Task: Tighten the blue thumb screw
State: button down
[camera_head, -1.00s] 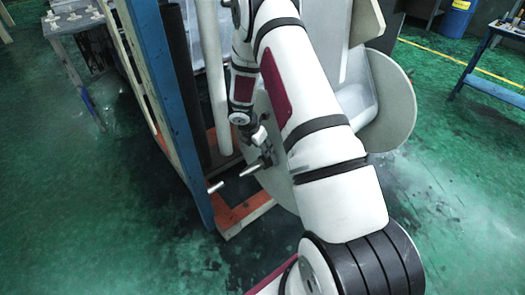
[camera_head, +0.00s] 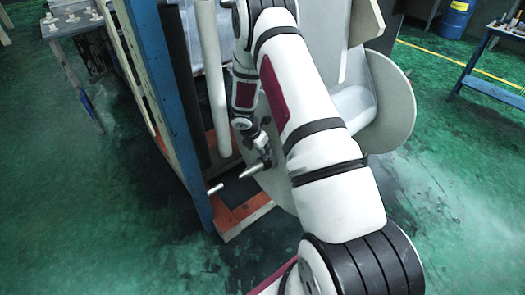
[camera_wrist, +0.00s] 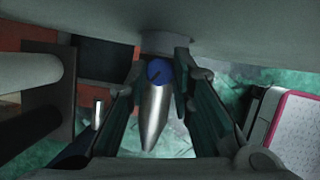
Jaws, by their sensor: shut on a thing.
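The blue thumb screw (camera_wrist: 159,71) shows in the wrist view as a small round blue head with a dark slot-like mark. In the head view my gripper (camera_head: 263,147) is small and dark, close above the metal spindle (camera_head: 256,168). The blue screw cannot be made out in the head view.
A large pale disc (camera_head: 398,115) stands behind my arm. A blue post (camera_head: 165,110) and a white pole (camera_head: 212,80) stand left of the gripper. A short metal rod (camera_head: 215,188) sticks out near the post. Open green floor lies left and in front.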

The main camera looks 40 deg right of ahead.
jog(key=m, duration=0.1)
jog(key=m+g+b, duration=0.1)
jog(key=m, duration=0.1)
jog(key=shift+w+a+f, duration=0.1)
jog(key=shift+w, duration=0.1)
jog(key=m+b, duration=0.1)
jog(key=m, duration=0.1)
jog(key=m+g+b, duration=0.1)
jog(key=shift+w+m+g, duration=0.15)
jog(key=shift+m+g, duration=0.15)
jog(key=shift+m, duration=0.1)
jog(key=m+g+y+b, duration=0.1)
jog(key=m, duration=0.2)
jog(key=shift+m+b, duration=0.3)
jog(key=shift+b, duration=0.1)
jog(key=shift+w+m+g+y+b, duration=0.1)
jog(key=shift+m+g+y+b, duration=0.55)
jog(key=shift+m, duration=0.95)
jog(key=shift+d, duration=0.2)
jog(key=c, duration=1.4)
grip_release()
